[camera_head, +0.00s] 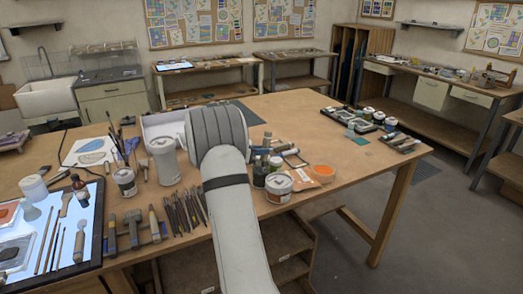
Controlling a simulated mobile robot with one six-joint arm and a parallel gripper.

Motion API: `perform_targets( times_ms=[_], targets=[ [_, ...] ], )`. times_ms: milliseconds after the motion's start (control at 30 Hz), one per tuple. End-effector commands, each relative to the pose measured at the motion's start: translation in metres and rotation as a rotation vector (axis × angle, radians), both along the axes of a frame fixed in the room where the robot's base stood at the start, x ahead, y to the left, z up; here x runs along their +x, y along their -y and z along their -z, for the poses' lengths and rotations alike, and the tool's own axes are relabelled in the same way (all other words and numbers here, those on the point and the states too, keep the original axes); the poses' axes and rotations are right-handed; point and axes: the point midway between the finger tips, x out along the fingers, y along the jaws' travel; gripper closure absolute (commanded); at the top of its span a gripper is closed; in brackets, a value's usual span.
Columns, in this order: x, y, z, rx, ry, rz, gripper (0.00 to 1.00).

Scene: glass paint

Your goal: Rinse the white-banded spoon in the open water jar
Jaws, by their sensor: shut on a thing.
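My arm rises from the bottom of the head view to a thick grey joint (215,130) over the table. I cannot make out my gripper's fingers. I cannot pick out a white-banded spoon. Near the arm stand a labelled jar (278,187), a small dark jar (259,174) beside it, and another labelled jar (125,183) at left. I cannot tell which jar is the open water jar, or see any water.
The wooden table (340,185) has clear room right of the arm. Brushes (185,212) lie in a row at the front edge. A lit panel (30,262) with tools lies at left. An orange round thing (322,171) lies right of the jars.

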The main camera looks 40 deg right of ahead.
Motion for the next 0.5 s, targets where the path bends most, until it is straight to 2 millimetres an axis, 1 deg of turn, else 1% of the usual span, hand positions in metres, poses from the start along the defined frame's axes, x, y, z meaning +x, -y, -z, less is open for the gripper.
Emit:
perform_targets(
  times_ms=[133, 367, 500],
  targets=[
    [0.0048, -0.001, -0.0008, -0.001, 0.0, 0.0, 1.0],
    [0.0052, -0.0011, -0.0004, -0.001, 0.0, 0.0, 1.0],
    [0.0054, -0.0005, -0.0036, -0.001, 0.001, 0.0, 1.0]
  ],
)
